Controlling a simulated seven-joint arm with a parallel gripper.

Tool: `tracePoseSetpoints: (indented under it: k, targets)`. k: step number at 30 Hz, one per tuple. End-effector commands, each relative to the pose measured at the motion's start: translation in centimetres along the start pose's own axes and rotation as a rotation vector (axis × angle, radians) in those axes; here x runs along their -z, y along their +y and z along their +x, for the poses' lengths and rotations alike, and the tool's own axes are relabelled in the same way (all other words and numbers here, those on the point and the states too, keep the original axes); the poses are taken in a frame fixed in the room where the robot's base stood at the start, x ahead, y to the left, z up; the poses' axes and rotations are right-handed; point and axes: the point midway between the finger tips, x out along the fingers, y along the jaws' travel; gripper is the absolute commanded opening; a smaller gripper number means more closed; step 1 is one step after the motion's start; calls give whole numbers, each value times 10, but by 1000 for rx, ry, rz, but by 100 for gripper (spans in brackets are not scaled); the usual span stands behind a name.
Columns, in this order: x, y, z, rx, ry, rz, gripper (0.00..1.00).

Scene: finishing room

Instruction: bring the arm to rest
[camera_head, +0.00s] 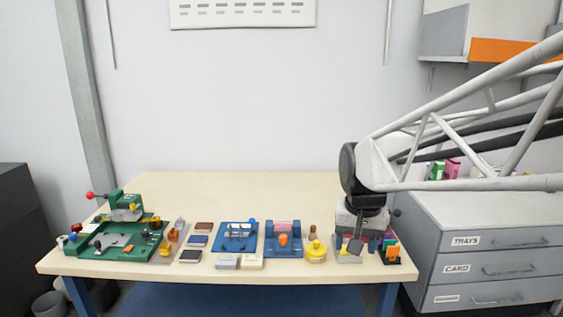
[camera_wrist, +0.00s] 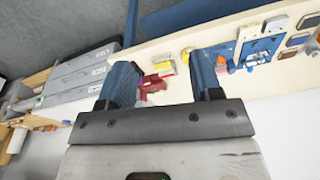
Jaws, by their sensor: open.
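My gripper (camera_wrist: 162,72) shows in the wrist view with its two blue-grey fingers wide apart and nothing between them. In the head view my arm reaches in from the right, and its dark end (camera_head: 362,200) hangs over the right end of the pale workbench (camera_head: 240,188). There it overlaps a grey device (camera_head: 347,219), partly hidden behind it. I cannot tell whether they touch. In the wrist view a dark red object (camera_wrist: 152,84) shows beyond the fingers, apparently clear of them.
A green fixture (camera_head: 108,242) stands at the bench's left. Blue fixtures (camera_head: 238,235) and a yellow container (camera_head: 316,251) line the front. A grey drawer cabinet (camera_head: 480,241) stands right, below my arm. The back of the bench is clear. A shelf with an orange panel (camera_head: 500,50) hangs upper right.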

Motion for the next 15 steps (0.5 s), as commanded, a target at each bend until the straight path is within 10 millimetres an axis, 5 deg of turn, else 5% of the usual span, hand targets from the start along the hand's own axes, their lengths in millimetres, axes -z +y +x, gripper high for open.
tracePoseSetpoints:
  k: [15]
  targets:
    - [-130,47,-5,-2,55,-103,59]
